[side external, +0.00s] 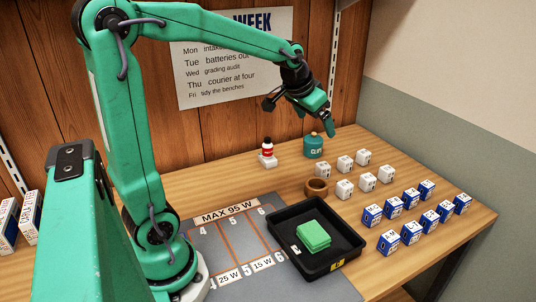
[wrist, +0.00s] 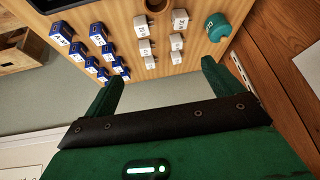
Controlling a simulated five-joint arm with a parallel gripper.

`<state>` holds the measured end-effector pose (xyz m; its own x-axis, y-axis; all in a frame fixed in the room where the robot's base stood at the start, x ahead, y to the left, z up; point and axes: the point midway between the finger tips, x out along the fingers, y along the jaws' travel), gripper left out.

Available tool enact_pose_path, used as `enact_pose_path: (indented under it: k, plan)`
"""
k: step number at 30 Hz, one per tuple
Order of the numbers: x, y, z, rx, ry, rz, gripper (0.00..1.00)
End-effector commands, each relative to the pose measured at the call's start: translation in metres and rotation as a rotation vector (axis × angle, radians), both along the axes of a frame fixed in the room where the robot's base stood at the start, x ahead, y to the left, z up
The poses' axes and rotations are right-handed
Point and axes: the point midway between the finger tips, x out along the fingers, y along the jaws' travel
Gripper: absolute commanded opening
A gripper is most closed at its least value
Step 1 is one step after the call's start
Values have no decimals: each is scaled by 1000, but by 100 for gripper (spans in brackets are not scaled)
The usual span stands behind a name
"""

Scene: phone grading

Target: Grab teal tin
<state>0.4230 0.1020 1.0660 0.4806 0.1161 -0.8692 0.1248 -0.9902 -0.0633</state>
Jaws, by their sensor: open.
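The teal tin (side external: 313,148), a round tin with a narrower top and pale lettering, stands upright at the back of the bench. It also shows in the wrist view (wrist: 217,27), at the upper right, beyond the tip of one finger. My gripper (side external: 328,121) is in the air above and slightly right of the tin in the side view. In the wrist view my gripper (wrist: 162,80) is open, with two green fingers spread and nothing between them. The tin is apart from both fingers.
A small white-and-red bottle (side external: 267,150) stands left of the tin. White boxes (side external: 345,163) and blue boxes (side external: 409,198) stand to its right and front. A wooden wall (side external: 225,130) rises behind.

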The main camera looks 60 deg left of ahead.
Motion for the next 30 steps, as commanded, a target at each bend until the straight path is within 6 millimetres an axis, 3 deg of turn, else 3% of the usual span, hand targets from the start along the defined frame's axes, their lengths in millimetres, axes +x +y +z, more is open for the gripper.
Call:
enact_pose_path:
  k: [6, 15, 24, 30]
  plan:
    - [43, 40, -23, 15, 2, 33, 92]
    - [92, 98, -66, 37, 2, 73, 92]
    - [127, 161, -123, 58, 2, 113, 92]
    - [138, 193, -154, 72, 0, 132, 92]
